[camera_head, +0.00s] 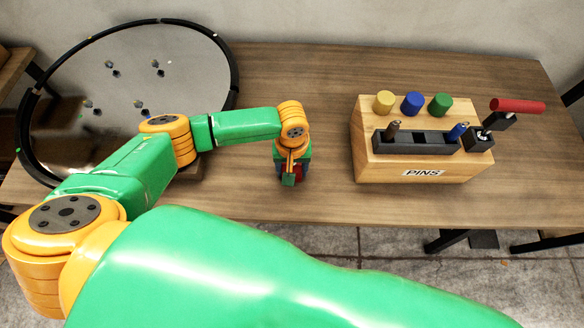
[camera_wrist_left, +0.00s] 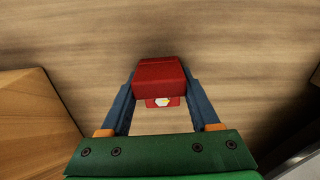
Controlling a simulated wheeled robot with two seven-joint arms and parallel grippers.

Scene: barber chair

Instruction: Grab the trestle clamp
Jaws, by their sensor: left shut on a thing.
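A small red blocky piece (camera_wrist_left: 162,76), apparently the trestle clamp, sits between the fingers of my left gripper (camera_wrist_left: 160,88) in the wrist view. A white and yellow mark shows on its lower part. The blue fingers are shut on its two sides. In the head view my left gripper (camera_head: 291,178) points down near the table's front edge, left of the wooden pins box. Only a bit of red shows there, and the wrist hides most of the piece. I cannot tell whether it touches the table. My right gripper is not in view.
The wooden pins box (camera_head: 365,155) holds yellow, blue and green pegs, a dark tray and a red-handled lever (camera_head: 517,106). The wooden table (camera_head: 300,70) is clear behind my gripper.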

